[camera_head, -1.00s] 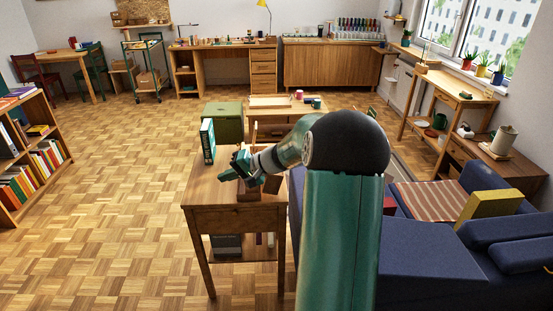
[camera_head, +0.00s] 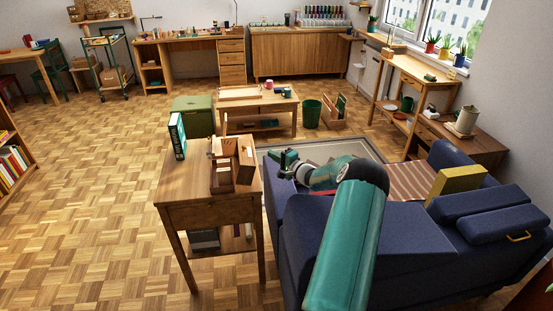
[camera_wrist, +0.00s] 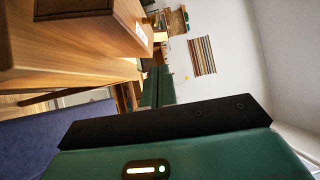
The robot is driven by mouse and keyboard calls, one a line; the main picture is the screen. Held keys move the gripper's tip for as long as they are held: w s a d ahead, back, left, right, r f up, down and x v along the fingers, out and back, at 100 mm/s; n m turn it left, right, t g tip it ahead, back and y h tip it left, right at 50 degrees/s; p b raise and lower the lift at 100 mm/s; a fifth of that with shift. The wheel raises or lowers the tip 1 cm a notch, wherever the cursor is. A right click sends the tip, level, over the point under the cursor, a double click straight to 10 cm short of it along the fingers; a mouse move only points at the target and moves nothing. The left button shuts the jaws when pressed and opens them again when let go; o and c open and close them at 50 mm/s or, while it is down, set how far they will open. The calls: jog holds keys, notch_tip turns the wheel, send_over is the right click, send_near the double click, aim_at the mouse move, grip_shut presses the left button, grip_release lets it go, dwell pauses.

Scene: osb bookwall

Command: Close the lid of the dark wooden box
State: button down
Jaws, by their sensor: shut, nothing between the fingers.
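The dark wooden box (camera_head: 222,182) sits on the small wooden side table (camera_head: 180,190). Its lid (camera_head: 246,160) appears raised, standing up on the box's right side, with the inside facing left. In the wrist view a dark brown edge, probably the box (camera_wrist: 75,8), shows at the top left above the table wood. My gripper (camera_head: 287,160) is shut and empty, to the right of the box and apart from it, over the sofa side. Its teal fingers (camera_wrist: 158,86) also show in the wrist view.
A green-and-white book (camera_head: 177,136) stands upright at the table's back left. The blue sofa (camera_head: 405,240) lies close to the table's right side, under my arm. A low table (camera_head: 258,104) and green bin (camera_head: 311,113) are behind. Parquet floor is free on the left.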

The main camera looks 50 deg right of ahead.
aim_at(244, 159)
jog(key=shift+w+a+r, duration=0.1)
jog(key=shift+w+a, duration=0.3)
jog(key=shift+w, duration=1)
jog(key=shift+w+a+f, duration=0.1)
jog(key=shift+w+a, duration=0.3)
jog(key=shift+w, duration=1.05)
jog(key=shift+w+a+r, duration=0.1)
jog(key=shift+w+a, duration=0.3)
jog(key=shift+w, duration=1)
